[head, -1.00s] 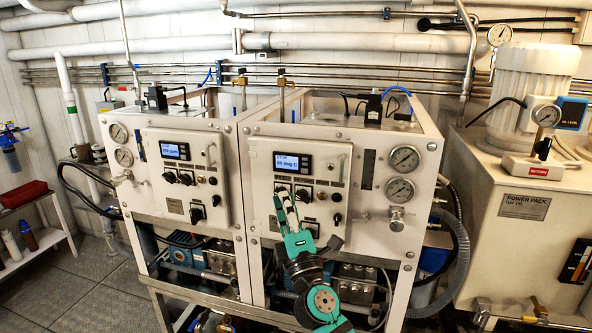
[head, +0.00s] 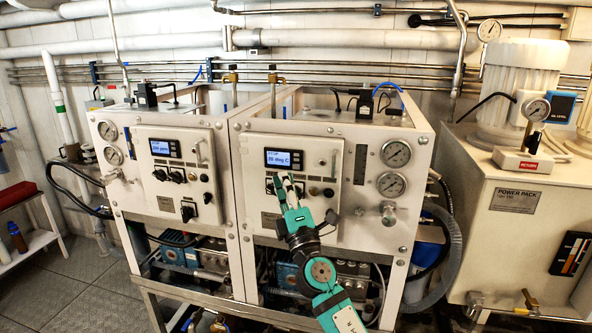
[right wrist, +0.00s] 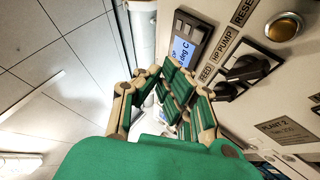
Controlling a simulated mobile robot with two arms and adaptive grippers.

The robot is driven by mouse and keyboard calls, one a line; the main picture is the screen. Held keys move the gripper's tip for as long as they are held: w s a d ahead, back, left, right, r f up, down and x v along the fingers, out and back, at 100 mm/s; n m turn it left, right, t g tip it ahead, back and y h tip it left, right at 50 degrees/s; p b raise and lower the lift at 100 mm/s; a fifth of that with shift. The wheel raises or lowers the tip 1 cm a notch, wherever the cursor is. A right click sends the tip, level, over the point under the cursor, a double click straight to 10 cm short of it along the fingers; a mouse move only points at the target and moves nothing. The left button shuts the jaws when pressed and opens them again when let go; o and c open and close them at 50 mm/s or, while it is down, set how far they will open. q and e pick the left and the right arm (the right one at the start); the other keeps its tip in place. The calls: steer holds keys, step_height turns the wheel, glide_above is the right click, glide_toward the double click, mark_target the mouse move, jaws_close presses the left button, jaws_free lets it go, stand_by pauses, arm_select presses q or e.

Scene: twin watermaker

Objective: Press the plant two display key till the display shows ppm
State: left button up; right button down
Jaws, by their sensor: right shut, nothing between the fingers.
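The plant two panel (head: 328,182) is the right-hand one; its PLANT 2 label (right wrist: 283,130) shows in the right wrist view. Its display (head: 284,160) is lit blue and reads a temperature in deg C, not ppm. In the right wrist view the display (right wrist: 184,48) sits in a dark housing with small keys (right wrist: 203,36) beside it. My right gripper (head: 279,182) is shut and empty, its tips just below the display's left part. I cannot tell whether the tips touch the panel. The left gripper is not in view.
The left panel (head: 177,188) has its own display (head: 160,147) reading ppm. Dark switches (right wrist: 247,68) and an amber button (right wrist: 284,27) lie near my gripper. Gauges (head: 397,153) are to the right. The power pack (head: 520,205) stands at far right.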

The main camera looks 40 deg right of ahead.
mark_target(285, 157)
steer(key=shift+w+d+b, duration=0.55)
steer(key=shift+w+d, duration=0.55)
steer(key=shift+d, duration=0.2)
steer(key=shift+d, duration=0.1)
stand_by(0.5)
steer(key=shift+w+d, duration=0.2)
steer(key=shift+w, duration=0.05)
steer(key=shift+w+d+b, duration=0.25)
steer(key=shift+b, duration=0.2)
stand_by(0.6)
steer(key=shift+s+a, duration=0.6)
